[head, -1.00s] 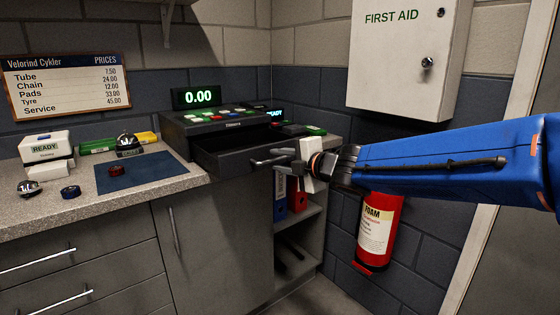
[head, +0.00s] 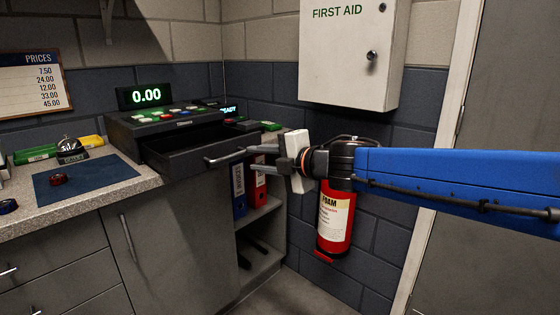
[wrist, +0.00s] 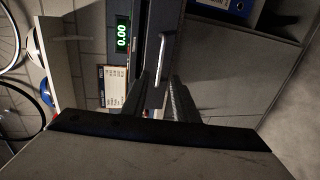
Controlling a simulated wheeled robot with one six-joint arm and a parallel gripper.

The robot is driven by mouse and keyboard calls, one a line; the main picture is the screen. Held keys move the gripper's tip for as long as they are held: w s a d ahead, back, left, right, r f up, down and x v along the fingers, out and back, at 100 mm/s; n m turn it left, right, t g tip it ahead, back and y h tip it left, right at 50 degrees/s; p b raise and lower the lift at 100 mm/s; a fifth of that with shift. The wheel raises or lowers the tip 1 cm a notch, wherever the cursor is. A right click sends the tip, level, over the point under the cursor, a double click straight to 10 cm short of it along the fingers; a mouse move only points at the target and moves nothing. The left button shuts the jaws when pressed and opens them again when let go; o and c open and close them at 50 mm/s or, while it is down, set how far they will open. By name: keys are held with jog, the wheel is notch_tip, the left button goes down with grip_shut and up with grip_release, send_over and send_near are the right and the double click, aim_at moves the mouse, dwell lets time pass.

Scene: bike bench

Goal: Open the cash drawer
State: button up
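The cash drawer (head: 190,159) sticks out open from the dark cash register (head: 165,124) on the counter, and its dark inside shows. Its silver bar handle (head: 224,157) is at the front; in the wrist view the handle (wrist: 164,55) runs upright in the picture. My gripper (head: 262,150) is in front of the drawer, to the right of the handle in the head view. In the wrist view my gripper's fingers (wrist: 162,78) are apart, with the handle's near end at or just past their tips. I cannot tell whether they touch it.
The counter (head: 120,192) holds a blue mat (head: 100,172) and a bell (head: 70,150). A first aid cabinet (head: 345,60) hangs behind my arm. A red fire extinguisher (head: 336,220) is below it. Binders (head: 240,190) stand on a shelf under the register.

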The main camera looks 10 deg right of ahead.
jog(key=v, duration=0.7)
jog(key=shift+d, duration=0.15)
jog(key=d+m+t+h, duration=0.3)
jog(key=d+m+h, duration=0.4)
jog(key=d+m, duration=0.35)
jog(key=s+d+f+m+g+h, duration=0.3)
jog(key=s+d+f+m+h, duration=0.15)
jog(key=d+f+m, duration=0.35)
jog(key=s+a+f+m+g+y, duration=0.1)
jog(key=s+a+f+m+g, duration=0.1)
jog(key=s+f, duration=0.5)
jog(key=s+a+f+m+g+y, duration=0.1)
jog(key=s+a+f+m+g, duration=0.1)
jog(key=s+f+m+g, duration=0.2)
jog(key=s+f+g, duration=0.2)
jog(key=s+f, duration=0.2)
jog(key=s, duration=0.1)
jog(key=shift+a+f+y, duration=0.25)
jog(key=shift+f+y, duration=0.1)
